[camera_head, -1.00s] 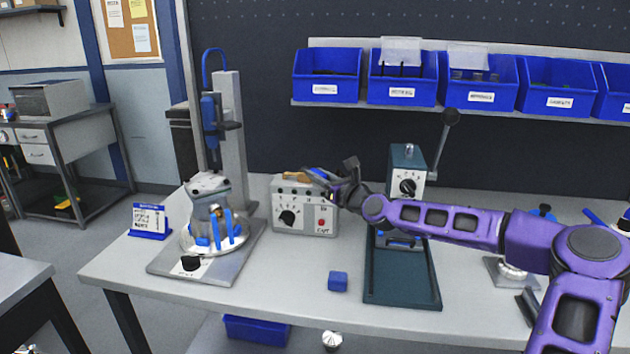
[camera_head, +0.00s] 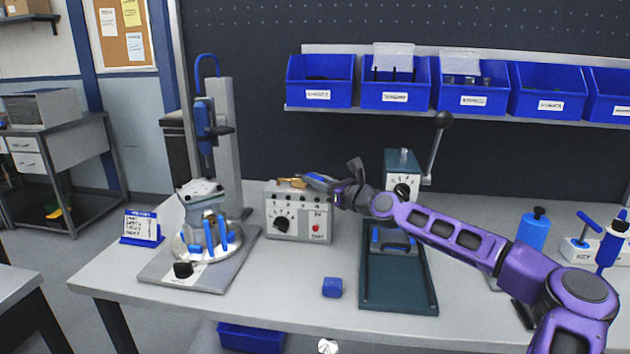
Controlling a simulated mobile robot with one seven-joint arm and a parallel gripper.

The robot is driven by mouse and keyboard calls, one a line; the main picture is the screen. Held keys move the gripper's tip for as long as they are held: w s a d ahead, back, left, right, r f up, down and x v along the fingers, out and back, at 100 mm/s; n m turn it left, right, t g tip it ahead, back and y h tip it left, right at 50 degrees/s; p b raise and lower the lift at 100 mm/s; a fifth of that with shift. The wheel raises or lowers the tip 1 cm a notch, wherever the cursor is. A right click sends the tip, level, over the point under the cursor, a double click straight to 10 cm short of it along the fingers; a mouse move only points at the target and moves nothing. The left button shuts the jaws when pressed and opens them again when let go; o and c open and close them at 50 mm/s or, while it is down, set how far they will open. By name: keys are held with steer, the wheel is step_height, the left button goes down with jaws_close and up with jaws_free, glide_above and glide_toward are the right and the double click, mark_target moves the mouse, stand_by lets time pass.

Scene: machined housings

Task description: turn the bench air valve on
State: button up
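A grey control box (camera_head: 283,224) with a black knob and a red button stands at the middle of the bench. A small orange-brown piece (camera_head: 292,183) lies on or is fixed to its top; I cannot tell whether it is the air valve's handle. No part is clearly recognisable as the air valve. My purple arm reaches in from the right.
A drill-like stand (camera_head: 227,140) with a clamped housing (camera_head: 205,215) is at left. A lever press (camera_head: 403,170) on a dark green base stands right of my gripper. A blue block (camera_head: 332,287) lies at the front. Blue bins (camera_head: 394,84) hang behind. A blue bottle (camera_head: 533,230) stands at right.

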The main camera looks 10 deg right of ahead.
steer(key=o, duration=0.4)
steer(key=p+v, duration=0.1)
steer(key=v, duration=1.6)
steer(key=shift+s+d, duration=0.15)
steer(key=shift+s, duration=0.05)
steer(key=shift+c, duration=0.2)
